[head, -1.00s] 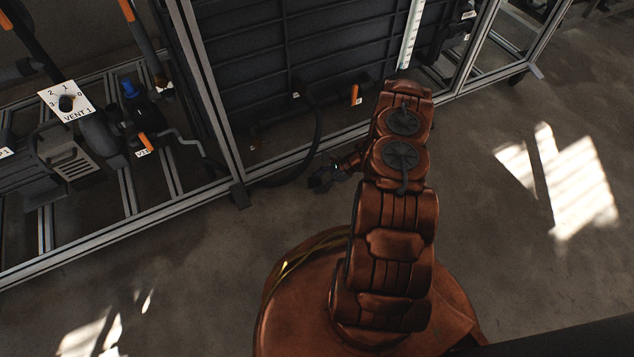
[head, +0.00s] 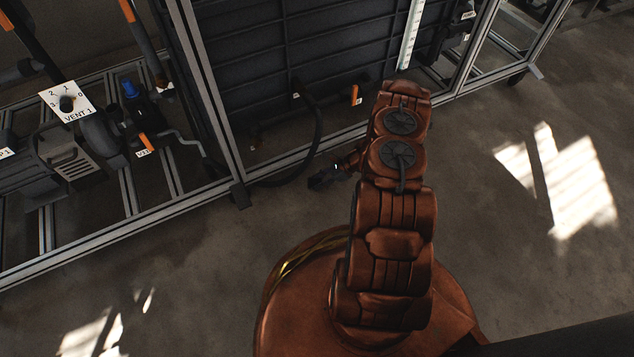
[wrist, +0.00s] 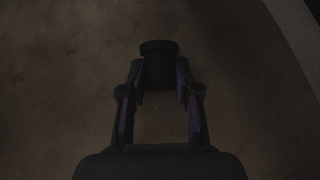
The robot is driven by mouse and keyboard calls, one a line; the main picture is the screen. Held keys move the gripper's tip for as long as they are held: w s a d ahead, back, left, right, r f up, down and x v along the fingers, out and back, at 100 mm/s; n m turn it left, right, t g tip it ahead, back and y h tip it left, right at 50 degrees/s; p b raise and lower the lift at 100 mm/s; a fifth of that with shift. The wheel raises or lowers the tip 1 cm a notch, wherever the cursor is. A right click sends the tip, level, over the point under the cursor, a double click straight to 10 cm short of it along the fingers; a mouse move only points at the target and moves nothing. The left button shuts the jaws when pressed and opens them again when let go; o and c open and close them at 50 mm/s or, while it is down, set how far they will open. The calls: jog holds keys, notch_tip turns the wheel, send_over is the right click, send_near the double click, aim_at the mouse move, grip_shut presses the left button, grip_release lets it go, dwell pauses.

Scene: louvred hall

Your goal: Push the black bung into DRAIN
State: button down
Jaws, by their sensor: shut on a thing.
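The black bung (wrist: 159,66) is held between the fingertips of my gripper (wrist: 160,85) in the wrist view. Its wide round end points away from the palm, over bare brown floor. In the head view my gripper (head: 325,179) is low beside the arm, in front of the frame's bottom rail; the bung cannot be told apart from it there. I cannot read a DRAIN label in either view. A small pale spot (head: 253,147) shows low on the dark panel, too small to identify.
A black hose (head: 318,125) curves from the dark panel (head: 270,60) to the floor left of my gripper. The metal frame rail (head: 120,219) runs along the panel's foot. A VENT 1 dial plate (head: 68,100) and valves stand left. The floor (head: 520,290) at right is clear.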

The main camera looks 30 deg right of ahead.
aim_at(319, 180)
jog(key=shift+r, duration=0.2)
dwell(0.3)
jog(key=shift+r, duration=0.15)
jog(key=shift+r, duration=0.1)
jog(key=shift+r+p, duration=1.2)
jog(key=shift+r, duration=0.85)
